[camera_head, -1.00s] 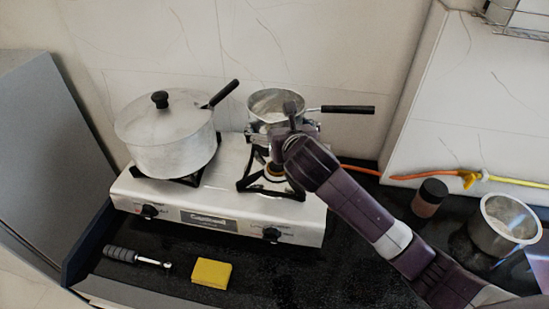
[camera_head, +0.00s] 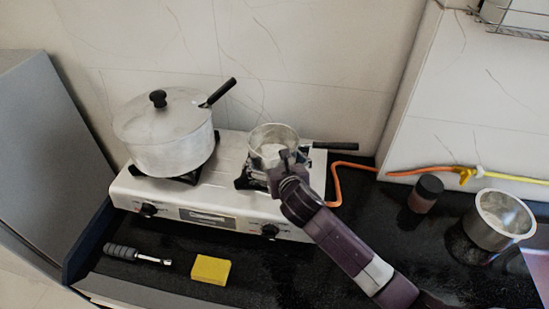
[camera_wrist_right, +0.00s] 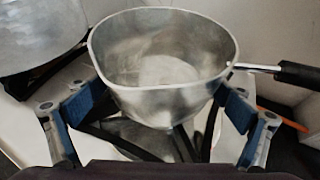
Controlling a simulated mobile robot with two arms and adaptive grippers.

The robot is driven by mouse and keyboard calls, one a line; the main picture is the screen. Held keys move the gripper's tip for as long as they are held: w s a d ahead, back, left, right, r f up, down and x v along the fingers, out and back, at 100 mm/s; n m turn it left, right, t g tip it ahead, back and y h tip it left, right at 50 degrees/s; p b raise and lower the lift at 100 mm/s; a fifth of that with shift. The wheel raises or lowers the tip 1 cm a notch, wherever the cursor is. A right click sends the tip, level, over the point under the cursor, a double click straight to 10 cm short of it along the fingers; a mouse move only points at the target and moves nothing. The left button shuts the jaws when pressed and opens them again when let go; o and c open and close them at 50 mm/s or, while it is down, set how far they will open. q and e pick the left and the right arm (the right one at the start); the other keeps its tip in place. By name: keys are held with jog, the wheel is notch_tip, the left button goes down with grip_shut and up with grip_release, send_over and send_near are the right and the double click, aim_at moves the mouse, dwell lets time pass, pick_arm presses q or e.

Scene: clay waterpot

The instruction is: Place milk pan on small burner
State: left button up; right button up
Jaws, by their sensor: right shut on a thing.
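The milk pan (camera_head: 273,136) is a small silver pan with a black handle pointing right. It is over the small right burner of the white two-burner stove (camera_head: 215,217). My right gripper (camera_head: 284,165) is shut on the milk pan from the front. In the right wrist view the pan (camera_wrist_right: 165,60) is upright and empty, with the blue-padded fingers (camera_wrist_right: 160,110) on either side of its body. Black burner supports (camera_wrist_right: 185,145) show right below it. I cannot tell whether the pan touches them. The left gripper is not in view.
A large lidded pot (camera_head: 165,130) stands on the left burner, close to the milk pan. A yellow sponge (camera_head: 211,269) and a grey-handled tool (camera_head: 136,255) lie in front. A dark jar (camera_head: 426,194) and a steel pot (camera_head: 499,219) stand right.

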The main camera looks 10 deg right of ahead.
jog(key=shift+s+r, duration=0.1)
jog(key=shift+r, duration=0.05)
jog(key=shift+f, duration=0.2)
jog(key=o, duration=1.2)
jog(key=shift+f, duration=0.1)
jog(key=shift+c, duration=0.2)
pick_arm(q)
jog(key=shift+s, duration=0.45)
pick_arm(e)
jog(key=shift+s+r, duration=0.15)
jog(key=shift+r, duration=0.05)
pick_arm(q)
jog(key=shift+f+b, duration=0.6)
pick_arm(e)
jog(key=v, duration=1.1)
jog(key=shift+s+r, duration=0.15)
jog(key=shift+s, duration=0.2)
